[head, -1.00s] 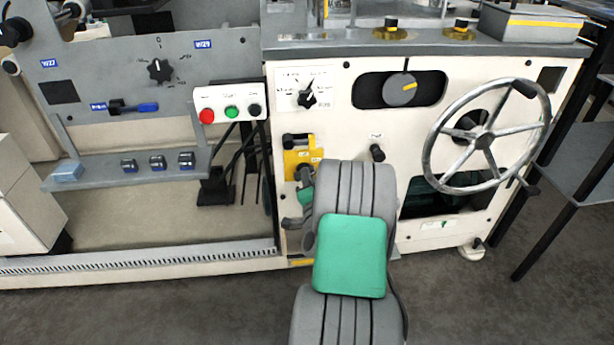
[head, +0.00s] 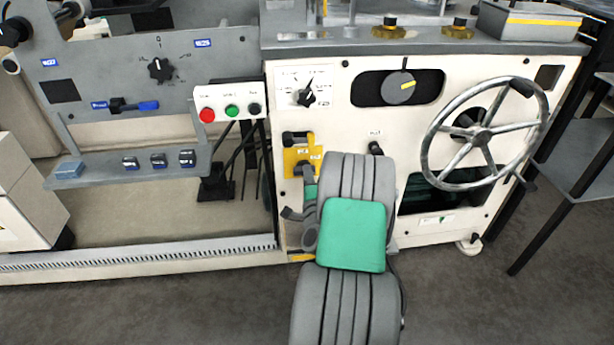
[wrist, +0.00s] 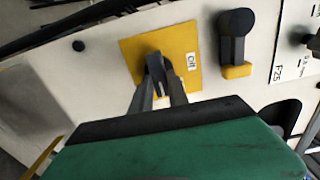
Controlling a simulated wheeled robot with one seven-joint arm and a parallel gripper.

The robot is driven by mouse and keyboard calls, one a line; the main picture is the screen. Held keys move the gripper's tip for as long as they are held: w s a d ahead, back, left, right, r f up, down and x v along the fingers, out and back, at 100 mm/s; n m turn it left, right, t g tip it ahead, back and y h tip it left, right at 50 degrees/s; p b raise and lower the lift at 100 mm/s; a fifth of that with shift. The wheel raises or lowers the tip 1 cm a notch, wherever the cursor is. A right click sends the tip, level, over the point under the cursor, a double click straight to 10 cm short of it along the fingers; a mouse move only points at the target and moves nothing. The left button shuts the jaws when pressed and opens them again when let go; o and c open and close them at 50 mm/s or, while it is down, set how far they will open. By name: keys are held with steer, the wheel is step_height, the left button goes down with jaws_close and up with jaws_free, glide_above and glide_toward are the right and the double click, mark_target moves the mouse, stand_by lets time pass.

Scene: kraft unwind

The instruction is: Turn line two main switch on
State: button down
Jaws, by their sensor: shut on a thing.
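The yellow switch plate (head: 291,160) is on the cream machine front, left of my arm. It also shows in the wrist view (wrist: 190,50), with a small white label reading "Off" to the right of the dark switch knob (wrist: 153,62). My gripper (wrist: 160,88) is shut on this knob; its two fingers are at the knob's sides. In the head view my gripper (head: 308,178) is at the plate's lower part, and my arm partly hides it. The fingers cover part of the knob, so its exact angle is hard to tell.
A black handle on a yellow base (wrist: 235,45) is close beside the plate. A large handwheel (head: 484,137) juts out at right. A red-green-black button box (head: 230,112) and a rotary selector (head: 306,97) are nearby. The floor at lower left is clear.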

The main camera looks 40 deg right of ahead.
steer(key=shift+a, duration=0.1)
steer(key=c, duration=1.6)
jaws_free()
steer(key=shift+w, duration=0.1)
steer(key=o, duration=0.3)
steer(key=b+v, duration=0.1)
steer(key=v, duration=0.7)
steer(key=shift+b, duration=0.4)
steer(key=shift+w+r, duration=0.1)
